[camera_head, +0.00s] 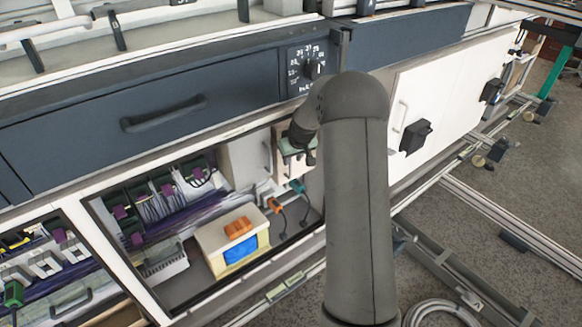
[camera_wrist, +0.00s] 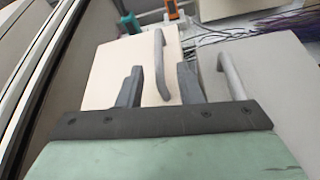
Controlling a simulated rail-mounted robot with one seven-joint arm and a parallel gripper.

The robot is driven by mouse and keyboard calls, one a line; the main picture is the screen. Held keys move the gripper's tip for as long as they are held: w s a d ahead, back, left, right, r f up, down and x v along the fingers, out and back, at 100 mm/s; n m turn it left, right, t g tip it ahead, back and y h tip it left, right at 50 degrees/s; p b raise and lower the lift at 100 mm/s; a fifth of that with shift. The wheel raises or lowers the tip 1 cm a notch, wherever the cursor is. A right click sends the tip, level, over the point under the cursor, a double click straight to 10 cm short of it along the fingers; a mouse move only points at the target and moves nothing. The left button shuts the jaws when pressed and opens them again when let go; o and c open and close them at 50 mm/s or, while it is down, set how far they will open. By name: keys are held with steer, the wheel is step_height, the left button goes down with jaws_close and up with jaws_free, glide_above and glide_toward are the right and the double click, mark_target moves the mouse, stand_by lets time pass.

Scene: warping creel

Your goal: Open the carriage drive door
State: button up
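My gripper (camera_wrist: 159,70) is open, with its two dark fingers apart. In the wrist view, a grey bar handle (camera_wrist: 161,58) on a cream panel (camera_wrist: 108,70) shows in the gap between the fingers; I cannot tell whether they touch it. No label shows which panel is the carriage drive door. A second grey handle (camera_wrist: 231,75) is on a panel to the right, beside the right finger. In the head view, my gripper (camera_head: 298,158) is at the right end of the open lower bay, partly hidden by my arm. A pale panel (camera_head: 243,160) with a handle (camera_head: 267,155) is just left of it.
A dark drawer front (camera_head: 150,110) and a dial (camera_head: 311,68) lie above the bay. Inside the bay are a cream box (camera_head: 215,245) and purple yarn (camera_head: 180,215). White doors (camera_head: 440,90) with black boxes stand to the right. Rails (camera_head: 490,215) run along the floor.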

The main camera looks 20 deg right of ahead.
mark_target(290, 178)
steer(key=x, duration=0.6)
steer(key=shift+w+f, duration=0.1)
steer(key=shift+f, duration=0.15)
jaws_close()
